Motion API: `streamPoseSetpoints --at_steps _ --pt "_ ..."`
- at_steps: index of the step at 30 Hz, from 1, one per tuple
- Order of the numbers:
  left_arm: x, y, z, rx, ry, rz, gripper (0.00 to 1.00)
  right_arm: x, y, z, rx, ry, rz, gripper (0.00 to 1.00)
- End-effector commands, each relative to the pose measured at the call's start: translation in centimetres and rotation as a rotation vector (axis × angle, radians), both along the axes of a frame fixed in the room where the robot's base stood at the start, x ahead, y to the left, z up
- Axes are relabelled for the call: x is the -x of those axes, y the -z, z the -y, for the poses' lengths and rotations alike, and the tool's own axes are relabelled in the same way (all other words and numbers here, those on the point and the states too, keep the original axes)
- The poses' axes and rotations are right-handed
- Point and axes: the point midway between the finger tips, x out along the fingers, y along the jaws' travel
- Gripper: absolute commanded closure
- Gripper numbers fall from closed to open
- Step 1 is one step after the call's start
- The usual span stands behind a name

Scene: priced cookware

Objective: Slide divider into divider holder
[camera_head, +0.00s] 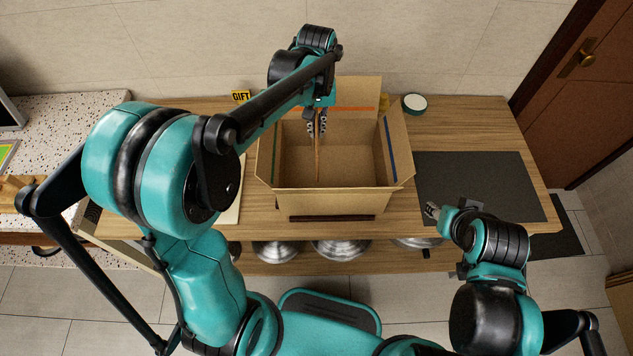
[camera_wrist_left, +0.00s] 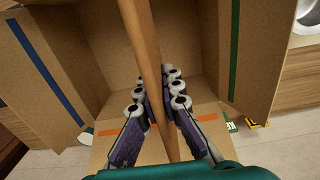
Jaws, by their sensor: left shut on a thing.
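My left gripper (camera_head: 317,124) is shut on the divider (camera_head: 317,158), a thin brown panel seen almost edge-on. It holds the divider upright inside the open cardboard box (camera_head: 335,203), near the middle. In the left wrist view, the divider (camera_wrist_left: 150,55) runs between the two fingers of the left gripper (camera_wrist_left: 160,100) and down into the box. I cannot make out a separate divider holder, nor whether the divider's lower edge touches the box floor. My right gripper (camera_head: 434,211) is away from the box, over the table's front right; its finger opening is unclear.
The box flaps stand open, with orange, blue and green stripes. A dark mat (camera_head: 480,180) lies right of the box on the wooden table (camera_head: 465,112). A round white-rimmed container (camera_head: 414,103) and a yellow GIFT sign (camera_head: 241,96) stand behind. Metal cookware (camera_head: 341,249) sits below.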

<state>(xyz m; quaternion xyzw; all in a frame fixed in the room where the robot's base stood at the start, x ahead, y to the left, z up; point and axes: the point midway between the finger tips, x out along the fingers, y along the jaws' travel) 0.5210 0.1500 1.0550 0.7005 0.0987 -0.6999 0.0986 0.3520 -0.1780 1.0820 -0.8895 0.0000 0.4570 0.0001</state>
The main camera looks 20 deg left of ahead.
Motion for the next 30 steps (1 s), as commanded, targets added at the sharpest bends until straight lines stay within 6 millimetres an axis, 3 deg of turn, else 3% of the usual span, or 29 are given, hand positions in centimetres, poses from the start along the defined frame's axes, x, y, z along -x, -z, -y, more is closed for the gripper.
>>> streamPoseSetpoints --at_steps 10,13,24,30 --pt "0.0 0.4 0.0 0.000 0.000 0.000 1.00 0.0 0.1 0.0 0.000 0.000 0.000 0.60" --pt "0.0 1.3 0.0 0.000 0.000 0.000 1.00 0.0 0.5 0.0 0.000 0.000 0.000 0.60" --pt "0.0 11.1 0.0 0.000 0.000 0.000 1.00 0.0 3.5 0.0 0.000 0.000 0.000 0.60" --pt "0.0 13.7 0.0 0.000 0.000 0.000 1.00 0.0 4.2 0.0 0.000 0.000 0.000 0.60"
